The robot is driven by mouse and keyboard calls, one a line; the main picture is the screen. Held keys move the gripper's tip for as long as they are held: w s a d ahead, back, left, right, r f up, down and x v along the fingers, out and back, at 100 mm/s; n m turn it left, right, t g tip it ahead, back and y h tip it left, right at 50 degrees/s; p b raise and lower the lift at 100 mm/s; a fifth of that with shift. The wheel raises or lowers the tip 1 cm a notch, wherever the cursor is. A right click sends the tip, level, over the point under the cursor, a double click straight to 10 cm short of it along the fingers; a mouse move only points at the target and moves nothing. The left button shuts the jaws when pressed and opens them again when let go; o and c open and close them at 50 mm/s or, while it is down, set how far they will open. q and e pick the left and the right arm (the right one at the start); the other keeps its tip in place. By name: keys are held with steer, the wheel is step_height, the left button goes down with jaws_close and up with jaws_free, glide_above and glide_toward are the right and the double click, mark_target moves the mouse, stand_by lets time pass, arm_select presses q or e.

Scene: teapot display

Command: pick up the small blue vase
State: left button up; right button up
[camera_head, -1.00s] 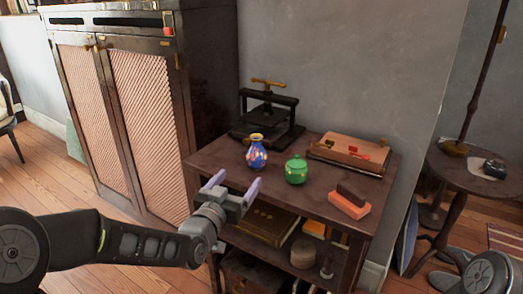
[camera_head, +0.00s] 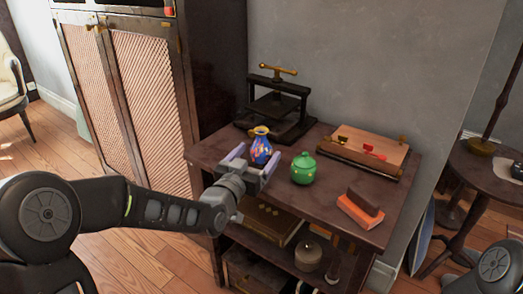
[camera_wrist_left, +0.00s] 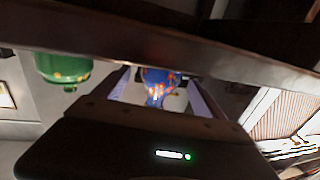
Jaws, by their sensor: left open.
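The small blue vase (camera_head: 261,146) has coloured patches and a gold rim. It stands upright on the wooden table (camera_head: 315,213), near its left front. My left gripper (camera_head: 253,158) is open, with its two pale fingers on either side of the lower vase in the head view. The left wrist view shows the vase (camera_wrist_left: 158,84) between the open fingers, the picture being turned over. I cannot tell whether the fingers touch it. The vase's base is partly hidden by the gripper. My right gripper is not in view.
A green lidded jar (camera_head: 303,168) stands close to the right of the vase. A black press (camera_head: 277,104) is behind it. A wooden box (camera_head: 362,150) and an orange-and-brown block (camera_head: 360,208) are farther right. A tall cabinet (camera_head: 150,95) stands at left.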

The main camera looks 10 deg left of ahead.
mark_target(266, 144)
arm_select(q)
steer(key=shift+w+d, duration=0.1)
steer(key=shift+w, duration=0.35)
steer(key=shift+w, duration=0.1)
steer(key=w, duration=0.5)
steer(key=shift+d+f, duration=0.15)
steer(key=shift+d, duration=0.25)
steer(key=shift+c, duration=0.4)
steer(key=c, duration=1.5)
